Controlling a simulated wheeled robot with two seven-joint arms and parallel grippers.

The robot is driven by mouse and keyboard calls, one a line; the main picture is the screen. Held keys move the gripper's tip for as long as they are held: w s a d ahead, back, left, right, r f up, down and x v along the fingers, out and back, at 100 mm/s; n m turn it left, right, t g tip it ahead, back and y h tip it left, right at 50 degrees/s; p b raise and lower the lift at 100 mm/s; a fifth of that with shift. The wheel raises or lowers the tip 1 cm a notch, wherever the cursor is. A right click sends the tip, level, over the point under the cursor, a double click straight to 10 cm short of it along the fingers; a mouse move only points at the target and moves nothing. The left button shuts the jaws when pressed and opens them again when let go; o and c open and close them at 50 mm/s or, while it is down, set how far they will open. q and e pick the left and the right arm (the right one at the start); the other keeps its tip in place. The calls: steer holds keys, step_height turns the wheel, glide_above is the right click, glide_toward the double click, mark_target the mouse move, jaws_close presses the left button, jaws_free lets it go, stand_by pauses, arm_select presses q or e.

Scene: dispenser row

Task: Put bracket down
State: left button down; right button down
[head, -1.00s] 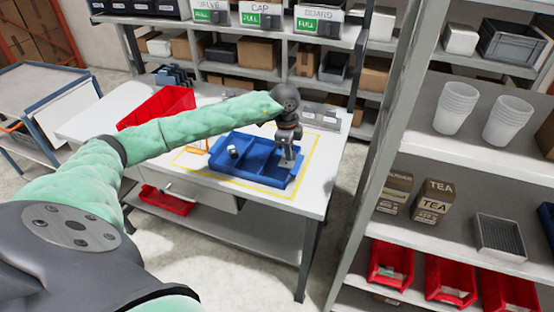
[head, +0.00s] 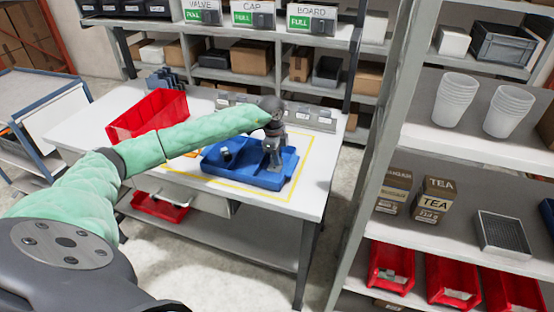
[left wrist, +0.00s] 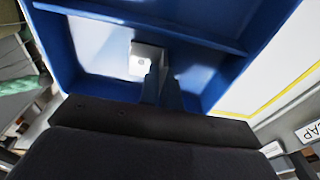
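The blue divided tray (head: 281,181) sits on the white table, inside a yellow outline. My left gripper (head: 271,165) points down into the right part of the tray. In the left wrist view its two fingers (left wrist: 162,88) are close together. A pale grey bracket (left wrist: 143,60) with a small hole shows at the fingertips, low in a blue compartment; the fingers hide part of it. I cannot tell whether the bracket touches the tray floor. A small white-and-dark part (head: 225,154) lies in the tray's left compartment. My right gripper is not in view.
A red bin (head: 147,115) stands left of the tray, partly behind my arm. Small grey holders (head: 318,118) line the table's back edge. A shelf with cups (head: 455,100), tea boxes (head: 435,199) and red bins (head: 453,282) rises at the right.

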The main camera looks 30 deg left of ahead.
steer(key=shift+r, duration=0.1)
arm_select(q)
steer(key=c, duration=2)
jaws_free()
steer(key=shift+f, duration=0.1)
steer(key=o, duration=0.4)
steer(key=shift+r, duration=0.2)
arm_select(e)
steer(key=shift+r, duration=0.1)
